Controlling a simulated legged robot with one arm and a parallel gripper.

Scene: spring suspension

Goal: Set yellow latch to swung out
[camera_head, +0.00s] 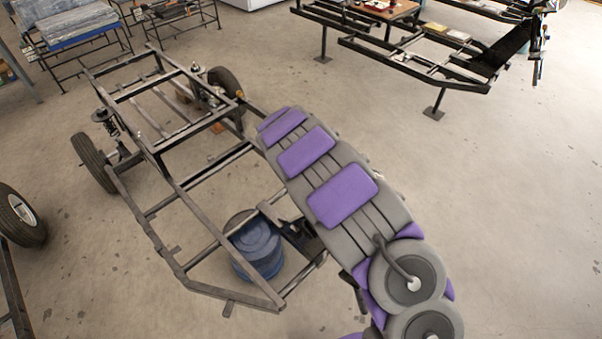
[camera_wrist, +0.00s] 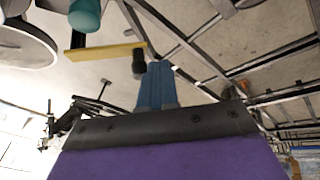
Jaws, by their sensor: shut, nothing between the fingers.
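The yellow latch (camera_wrist: 105,49) shows in the wrist view as a flat bar at the upper left. A dark round knob (camera_wrist: 139,62) is at its right end, and a teal cylinder (camera_wrist: 85,15) is near its left part. My gripper (camera_wrist: 158,66) has its blue fingers together and empty. The fingertips are just right of the dark knob; I cannot tell whether they touch it. In the head view my arm hides the gripper, and I cannot make out the latch there.
A black vehicle frame (camera_head: 172,186) with wheels (camera_head: 95,163) stands on the concrete floor. A blue drum (camera_head: 257,246) is under its near end. Another frame (camera_head: 415,68) on stands is at the upper right. The floor at the right is clear.

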